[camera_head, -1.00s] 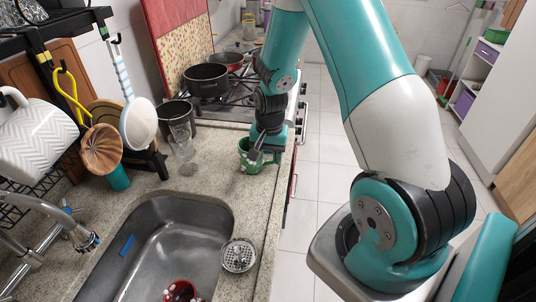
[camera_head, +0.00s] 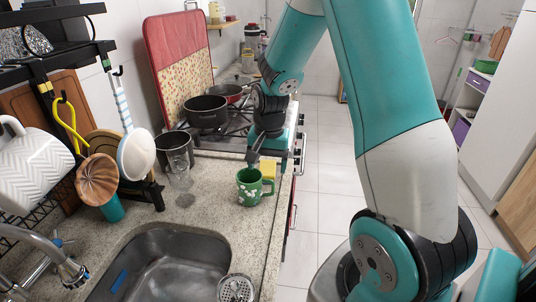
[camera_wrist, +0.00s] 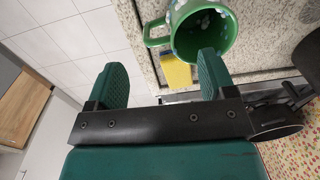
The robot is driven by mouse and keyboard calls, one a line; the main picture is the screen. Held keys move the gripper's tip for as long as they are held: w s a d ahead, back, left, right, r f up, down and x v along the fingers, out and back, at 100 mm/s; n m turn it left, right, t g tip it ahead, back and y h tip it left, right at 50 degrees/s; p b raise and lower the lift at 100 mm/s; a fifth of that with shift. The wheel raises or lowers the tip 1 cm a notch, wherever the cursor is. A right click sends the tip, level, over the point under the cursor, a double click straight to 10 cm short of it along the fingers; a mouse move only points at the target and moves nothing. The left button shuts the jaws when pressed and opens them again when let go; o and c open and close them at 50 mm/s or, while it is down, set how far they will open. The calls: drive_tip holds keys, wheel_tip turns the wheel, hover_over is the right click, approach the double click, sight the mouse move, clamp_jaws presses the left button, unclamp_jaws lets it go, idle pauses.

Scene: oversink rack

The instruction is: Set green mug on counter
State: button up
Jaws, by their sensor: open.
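The green mug (camera_head: 249,189) with white spots stands upright on the speckled counter (camera_head: 205,215) in the head view, between the sink and the stove. Its handle points right. In the wrist view the mug (camera_wrist: 205,28) is at the top, beyond my fingers. My gripper (camera_head: 254,160) is just behind the mug on the stove side. In the wrist view my gripper (camera_wrist: 165,72) has its two green fingers wide apart with nothing held between them. The right finger overlaps the mug's near edge in that view; I cannot tell whether they touch.
A yellow sponge (camera_head: 268,169) lies right behind the mug, also in the wrist view (camera_wrist: 176,71). A clear glass (camera_head: 181,180) and dark pot (camera_head: 176,147) stand left. The stove holds a black pot (camera_head: 207,112). The sink (camera_head: 165,262) is in front; free counter lies between.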

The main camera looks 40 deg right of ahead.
wheel_tip(320, 180, up, 4)
drive_tip(key=shift+f, duration=0.15)
drive_tip(key=s+a+r+n+y, duration=0.1)
drive_tip(key=s+a+r+n, duration=0.15)
drive_tip(key=a, duration=0.35)
drive_tip(key=s+a+r+n, duration=0.1)
drive_tip(key=a+r+n, duration=0.2)
drive_tip(key=a, duration=0.2)
drive_tip(key=s+a+r+n+y, duration=0.1)
drive_tip(key=s+a+r+n, duration=0.1)
drive_tip(key=s+a+n, duration=0.4)
drive_tip(key=s+a+r+n+y, duration=0.2)
drive_tip(key=s+a+r+n, duration=0.1)
drive_tip(key=s+a+n, duration=0.3)
drive_tip(key=s+a, duration=0.2)
drive_tip(key=s, duration=0.1)
drive_tip(key=shift+s+a+r, duration=0.15)
drive_tip(key=shift+s+a, duration=0.05)
drive_tip(key=shift+s, duration=0.2)
